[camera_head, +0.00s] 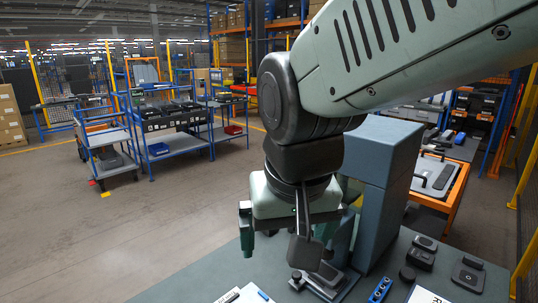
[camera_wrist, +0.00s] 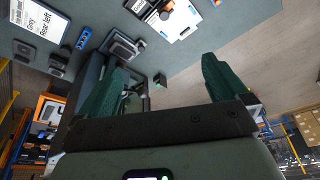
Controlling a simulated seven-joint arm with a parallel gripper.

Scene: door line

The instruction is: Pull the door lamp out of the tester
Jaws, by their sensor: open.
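The likely tester is a grey-blue housing (camera_head: 385,160) rising from the bench to the right of my gripper. A small grey fixture (camera_head: 325,282) sits on the bench at its foot, partly hidden by a finger. In the wrist view a dark frame with a bright metal part (camera_wrist: 132,100) shows beside the left finger. I cannot make out the door lamp for certain; it may be hidden by my fingers. My gripper (camera_head: 276,256) hangs above the bench, fingers apart. The wrist view shows its two green fingers (camera_wrist: 165,66) wide open, with nothing gripped between them.
Dark devices (camera_head: 467,275) and a blue tool (camera_head: 380,289) lie on the bench to the right. Papers (camera_head: 243,294) lie at the front. A small dark block (camera_wrist: 160,80) is near the bench edge. The bench left of my gripper looks clear.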

